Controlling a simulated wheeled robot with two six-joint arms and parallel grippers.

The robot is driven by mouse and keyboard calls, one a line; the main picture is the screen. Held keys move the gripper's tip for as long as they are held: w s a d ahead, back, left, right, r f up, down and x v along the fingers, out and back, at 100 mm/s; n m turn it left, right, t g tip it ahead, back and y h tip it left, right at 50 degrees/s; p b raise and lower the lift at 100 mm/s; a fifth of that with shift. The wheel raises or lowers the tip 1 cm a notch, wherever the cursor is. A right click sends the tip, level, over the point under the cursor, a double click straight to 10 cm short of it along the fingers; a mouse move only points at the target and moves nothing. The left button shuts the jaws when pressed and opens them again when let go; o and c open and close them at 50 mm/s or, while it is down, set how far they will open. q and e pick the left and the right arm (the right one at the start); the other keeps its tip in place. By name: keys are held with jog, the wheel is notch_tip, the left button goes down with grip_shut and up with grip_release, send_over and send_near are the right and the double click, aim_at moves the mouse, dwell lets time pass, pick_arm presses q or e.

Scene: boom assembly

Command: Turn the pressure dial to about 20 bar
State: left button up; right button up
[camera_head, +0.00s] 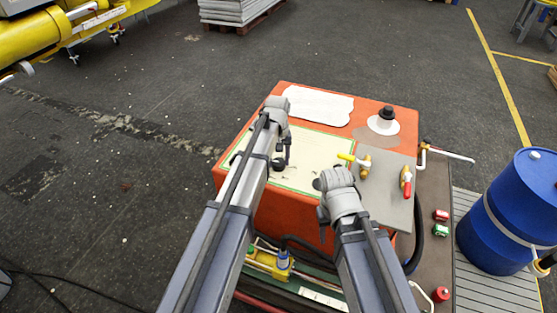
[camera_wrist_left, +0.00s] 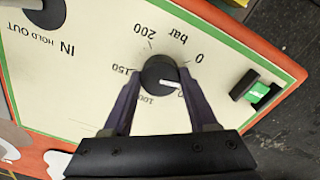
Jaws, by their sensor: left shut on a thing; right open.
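The pressure dial's black knob (camera_wrist_left: 158,76) shows in the left wrist view, on a cream panel (camera_wrist_left: 95,95) with a green border. The scale around it reads 0, bar, 200, 150 and 100; another label is partly hidden by a finger. The knob's white pointer mark points right and slightly down, toward that hidden label. My left gripper (camera_wrist_left: 158,88) is shut on the knob, one finger on each side. In the head view my left gripper (camera_head: 281,158) is over the cream panel. My right gripper (camera_head: 323,214) is open and empty at the grey plate's left edge.
An IN/HOLD/OUT knob (camera_wrist_left: 45,12) and a green switch (camera_wrist_left: 260,93) flank the dial. The orange console also bears yellow (camera_head: 364,164) and red (camera_head: 406,181) valve handles and a black-capped filler (camera_head: 387,113). A blue barrel (camera_head: 510,215) stands at right.

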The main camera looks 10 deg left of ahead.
aim_at(278, 162)
pick_arm(q)
jog(key=shift+n, duration=0.6)
jog(key=o, duration=1.4)
jog(key=shift+r, duration=0.15)
notch_tip(278, 162, up, 8)
jog(key=p, duration=0.8)
jog(key=shift+f, duration=0.2)
